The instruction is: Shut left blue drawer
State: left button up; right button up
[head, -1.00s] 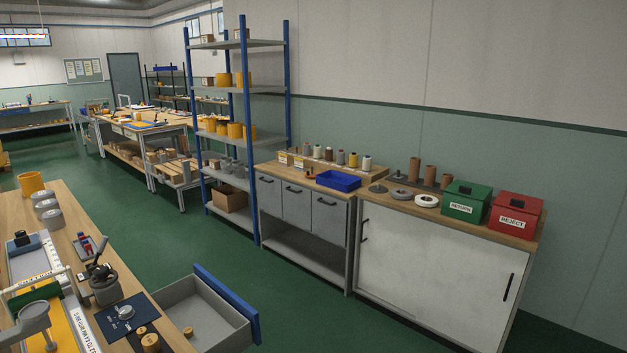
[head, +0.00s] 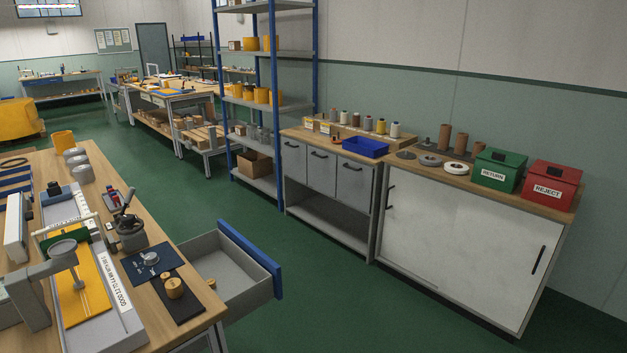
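A drawer with a blue front (head: 249,258) stands pulled out from the right side of the near wooden workbench. Its grey open box (head: 226,285) shows, with a small brass-coloured round piece (head: 211,283) inside near the bench. The blue front faces right, away from the bench, and any handle on it is hidden. No other blue drawer front shows on this bench. Neither of my grippers is in the head view.
The near workbench (head: 150,291) holds a yellow tray, a dark mat and brass weights. Green floor (head: 330,310) is clear right of the drawer. A grey cabinet (head: 455,250) and a blue-post shelf (head: 274,110) stand beyond.

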aim_at(246, 278)
jog(key=i+l+u, duration=0.15)
jog(key=u, duration=0.85)
jog(key=i+l+u, duration=0.1)
jog(key=l+u, duration=0.25)
jog(key=l, duration=0.45)
jog(key=l+u, duration=0.35)
jog(key=l, duration=0.4)
jog(key=l+u, duration=0.4)
jog(key=l, duration=0.4)
jog(key=k+l, duration=0.1)
jog(key=l, duration=0.4)
jog(key=k+l, duration=0.1)
jog(key=l, duration=0.4)
jog(key=k+l, duration=0.1)
jog(key=l, duration=0.45)
